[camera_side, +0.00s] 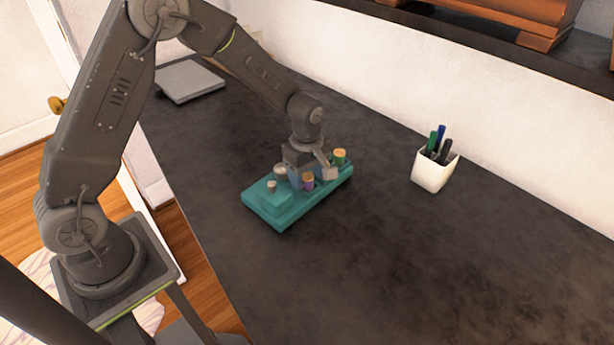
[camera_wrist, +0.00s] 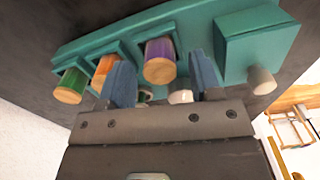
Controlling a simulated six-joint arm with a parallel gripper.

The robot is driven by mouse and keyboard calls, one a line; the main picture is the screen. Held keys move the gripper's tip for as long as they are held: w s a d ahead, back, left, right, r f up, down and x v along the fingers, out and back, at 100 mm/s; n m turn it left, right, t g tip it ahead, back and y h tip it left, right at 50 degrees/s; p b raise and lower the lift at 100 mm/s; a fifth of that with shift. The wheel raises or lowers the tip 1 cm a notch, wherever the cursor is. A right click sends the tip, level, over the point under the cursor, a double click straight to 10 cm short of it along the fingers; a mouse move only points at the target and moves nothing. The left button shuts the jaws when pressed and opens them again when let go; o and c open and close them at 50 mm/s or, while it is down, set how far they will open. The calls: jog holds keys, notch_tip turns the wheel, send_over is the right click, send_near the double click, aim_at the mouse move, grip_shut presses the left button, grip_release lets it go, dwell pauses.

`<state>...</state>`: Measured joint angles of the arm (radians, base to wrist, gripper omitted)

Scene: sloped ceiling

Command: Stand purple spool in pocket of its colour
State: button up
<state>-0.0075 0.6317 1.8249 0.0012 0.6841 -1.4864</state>
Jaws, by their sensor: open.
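The purple spool (camera_side: 307,184) has a pale wooden end and stands upright on the teal board (camera_side: 283,214) in the side view. In the wrist view the purple spool (camera_wrist: 160,50) rises from a square teal pocket (camera_wrist: 182,38); the pocket's colour mark is hidden. My gripper (camera_wrist: 161,64) is open, with one blue finger on each side of the purple spool in that picture. I see no clear contact. In the side view my gripper (camera_side: 309,177) is low over the board, close to the spool.
A green spool (camera_wrist: 72,84) and an orange spool (camera_wrist: 106,68) stand beside the purple one. A raised teal block (camera_wrist: 255,42) and a pale knob (camera_wrist: 261,80) are at the board's other end. A white pen cup (camera_side: 433,173) stands right; the front table is clear.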

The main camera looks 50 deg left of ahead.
aim_at(307, 176)
notch_tip(307, 176, up, 10)
jog(key=r, duration=0.1)
jog(key=s+r+m+t, duration=0.3)
jog(key=s+r+m, duration=0.5)
jog(key=s+r, duration=0.3)
jog(key=s+r+m+t, duration=0.1)
jog(key=s+m+t, duration=0.1)
jog(key=s+m, duration=0.7)
jog(key=s, duration=0.3)
jog(key=shift+s+d+t, duration=0.2)
jog(key=shift+t, duration=0.1)
